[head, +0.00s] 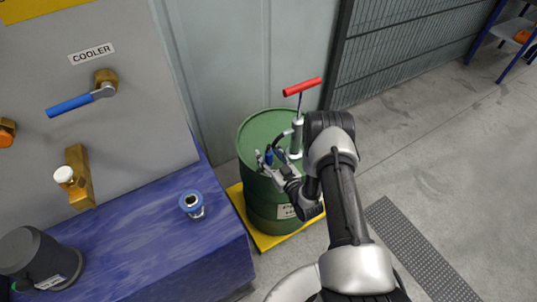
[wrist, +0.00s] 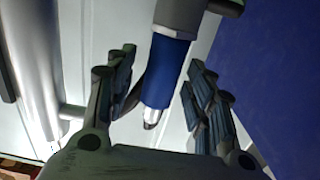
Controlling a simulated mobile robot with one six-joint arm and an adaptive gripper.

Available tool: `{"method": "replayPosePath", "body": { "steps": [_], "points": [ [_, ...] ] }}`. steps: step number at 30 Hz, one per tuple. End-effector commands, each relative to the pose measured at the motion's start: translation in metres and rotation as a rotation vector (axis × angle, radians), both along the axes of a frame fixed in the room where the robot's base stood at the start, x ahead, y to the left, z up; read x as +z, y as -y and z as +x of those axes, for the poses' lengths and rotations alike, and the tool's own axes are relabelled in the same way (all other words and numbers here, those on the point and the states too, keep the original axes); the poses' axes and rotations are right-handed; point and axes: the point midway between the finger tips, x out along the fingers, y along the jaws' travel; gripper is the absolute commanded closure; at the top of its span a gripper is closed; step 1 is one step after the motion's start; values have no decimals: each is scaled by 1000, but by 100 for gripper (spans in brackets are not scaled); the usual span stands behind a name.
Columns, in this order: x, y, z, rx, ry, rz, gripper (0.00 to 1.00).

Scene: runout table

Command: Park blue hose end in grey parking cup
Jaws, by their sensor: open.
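The blue hose end (head: 269,157) shows at the top of the green drum, beside the pump. In the wrist view, the blue hose end (wrist: 168,68) is a blue sleeve with a metal tip, tilted between my fingers. My gripper (head: 274,168) is at the drum's left upper side. In the wrist view my gripper (wrist: 160,95) is open, with a finger on each side of the hose end; I cannot tell whether either touches it. I cannot make out a grey parking cup with certainty. The hose's far end is partly hidden by my arm.
The green drum (head: 258,205) stands on a yellow base (head: 268,243), with a red-handled pump (head: 297,135). A blue bench (head: 150,240) bears a blue-ringed fitting (head: 192,204) and a dark grey cylinder (head: 38,255). The cooler (head: 110,120) has protruding valves.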

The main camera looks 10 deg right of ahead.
Motion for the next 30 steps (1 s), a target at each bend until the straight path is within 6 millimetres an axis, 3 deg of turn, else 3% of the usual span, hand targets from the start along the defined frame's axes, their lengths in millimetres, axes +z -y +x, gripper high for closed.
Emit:
{"method": "replayPosePath", "body": {
  "steps": [5, 12, 18, 30],
  "points": [
    [0, 8, -22, -3, -4, 2, 51],
    [3, 24, -72, -5, -4, 2, 51],
    [5, 33, -102, -4, -1, 2, 51],
    [6, 35, -113, 0, 2, 1, 51]
  ]
}}
